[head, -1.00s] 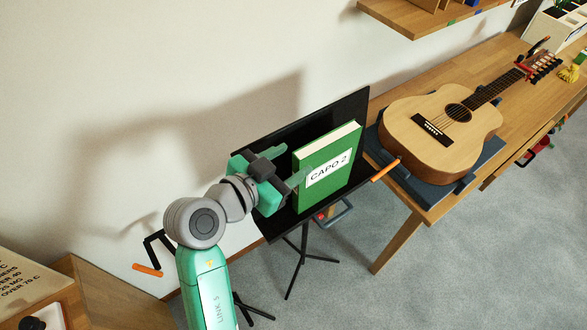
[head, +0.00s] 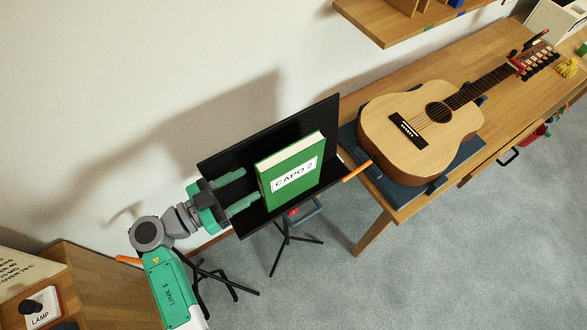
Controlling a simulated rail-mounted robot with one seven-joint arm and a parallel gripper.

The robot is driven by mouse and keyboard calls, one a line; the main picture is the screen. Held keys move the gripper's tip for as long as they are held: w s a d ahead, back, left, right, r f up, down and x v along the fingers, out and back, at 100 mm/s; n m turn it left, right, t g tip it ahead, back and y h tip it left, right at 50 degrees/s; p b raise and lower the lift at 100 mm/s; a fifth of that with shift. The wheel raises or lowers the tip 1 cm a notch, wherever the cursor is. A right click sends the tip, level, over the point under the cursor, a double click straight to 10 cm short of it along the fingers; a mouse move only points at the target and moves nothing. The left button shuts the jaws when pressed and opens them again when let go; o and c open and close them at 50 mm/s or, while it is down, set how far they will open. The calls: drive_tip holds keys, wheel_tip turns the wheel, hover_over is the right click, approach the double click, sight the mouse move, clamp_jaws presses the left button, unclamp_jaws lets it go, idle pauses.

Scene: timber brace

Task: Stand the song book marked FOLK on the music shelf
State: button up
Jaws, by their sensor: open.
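A green book (head: 290,172) with a white label reading CAPO 2 stands tilted on the black music stand (head: 225,160). No book marked FOLK is visible. My gripper (head: 250,187) is to the left of the green book, its two green fingers spread and pointing toward it. The fingers are empty; the tip of the nearer one lies close to the book's left edge, and I cannot tell if it touches. A wooden shelf (head: 385,28) on the wall shows at the top, cut off by the frame; I see no label on it.
A guitar (head: 425,128) lies on a dark pad on the wooden bench (head: 355,103) at the right. An orange handle (head: 357,171) sticks out beside the stand. A wooden box with a LAMP switch (head: 40,307) is at the lower left. The grey floor (head: 430,260) is clear.

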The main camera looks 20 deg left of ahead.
sight(259, 177)
drive_tip(key=x, duration=0.3)
drive_tip(key=shift+w+d+r, duration=0.1)
drive_tip(key=shift+w+d, duration=0.1)
drive_tip(key=shift+w, duration=0.05)
drive_tip(key=shift+f+p+x, duration=0.15)
drive_tip(key=shift+p+x, duration=0.1)
drive_tip(key=shift+x, duration=0.75)
drive_tip(key=shift+f+p+x, duration=0.2)
drive_tip(key=shift+p+x, duration=0.1)
drive_tip(key=shift+x, duration=0.75)
drive_tip(key=shift+f+p+x, duration=0.15)
drive_tip(key=shift+p+x, duration=0.1)
drive_tip(key=shift+x, duration=0.75)
drive_tip(key=shift+a, duration=0.15)
clamp_jaws()
